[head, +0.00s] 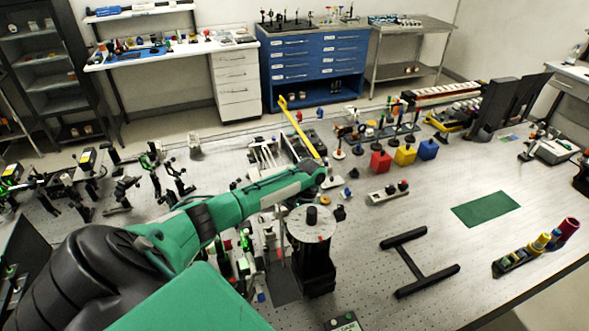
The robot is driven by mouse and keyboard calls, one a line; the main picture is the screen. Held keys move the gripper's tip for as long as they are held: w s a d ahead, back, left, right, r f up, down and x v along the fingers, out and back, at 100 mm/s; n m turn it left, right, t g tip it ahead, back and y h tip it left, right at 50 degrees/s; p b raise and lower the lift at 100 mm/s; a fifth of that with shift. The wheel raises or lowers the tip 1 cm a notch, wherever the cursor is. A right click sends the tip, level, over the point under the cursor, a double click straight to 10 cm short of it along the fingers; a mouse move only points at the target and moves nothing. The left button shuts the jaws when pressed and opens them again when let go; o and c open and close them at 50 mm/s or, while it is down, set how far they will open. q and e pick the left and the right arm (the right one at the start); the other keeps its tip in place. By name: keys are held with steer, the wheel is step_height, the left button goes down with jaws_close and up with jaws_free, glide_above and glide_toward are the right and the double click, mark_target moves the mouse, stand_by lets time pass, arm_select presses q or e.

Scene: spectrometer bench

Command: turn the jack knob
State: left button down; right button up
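My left arm comes in from the lower left, and its green forearm reaches to the middle of the bench. My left gripper (327,180) is at the far end of that arm; its fingers are too small and too covered to read. A silver frame of bars (268,154), which may be the jack, stands just behind my forearm, and its lower part is hidden by the arm. I cannot make out the jack knob for certain. My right gripper is not in view.
A black post with a round silver top (311,222) stands just in front of my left wrist. A yellow bar (300,127) slants behind it.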

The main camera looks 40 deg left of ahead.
arm_select(q)
steer(key=shift+s+d+f, duration=0.1)
steer(key=shift+f, duration=0.1)
stand_by(0.4)
steer(key=c, duration=1.3)
jaws_free()
steer(key=shift+c, duration=0.2)
steer(key=shift+o, duration=0.7)
steer(key=shift+w+r, duration=0.15)
steer(key=shift+w, duration=0.05)
steer(key=b+v, duration=0.2)
steer(key=v, duration=1.1)
steer(key=shift+w+r, duration=0.2)
